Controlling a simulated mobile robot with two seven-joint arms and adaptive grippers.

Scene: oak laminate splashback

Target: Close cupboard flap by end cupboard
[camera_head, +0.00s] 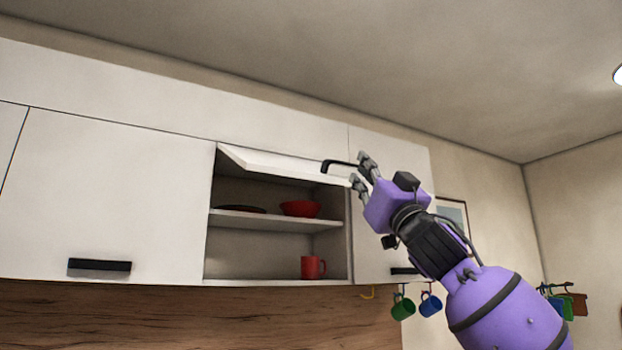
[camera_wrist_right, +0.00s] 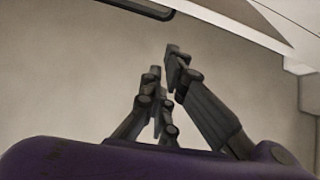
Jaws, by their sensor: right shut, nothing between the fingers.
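The cupboard flap (camera_head: 275,163) is white and raised, hinged along its top edge, so the cupboard below it stands open. Its black handle (camera_head: 338,164) is at the flap's front edge, near my right gripper (camera_head: 359,172). The gripper is shut and empty, at the right end of the handle; I cannot tell whether it touches. In the right wrist view the fingers (camera_wrist_right: 168,62) are close together, with a dark bar, likely the handle (camera_wrist_right: 140,8), at the top. The end cupboard (camera_head: 385,215) is right of the open one, its door closed and partly hidden by my arm. My left gripper is not in view.
Inside the open cupboard are a red bowl (camera_head: 300,208) and a dark plate (camera_head: 238,209) on the shelf (camera_head: 270,220), with a red mug (camera_head: 313,267) below. A closed cupboard door (camera_head: 110,195) is to the left. Green (camera_head: 403,308) and blue (camera_head: 430,304) mugs hang below the end cupboard.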

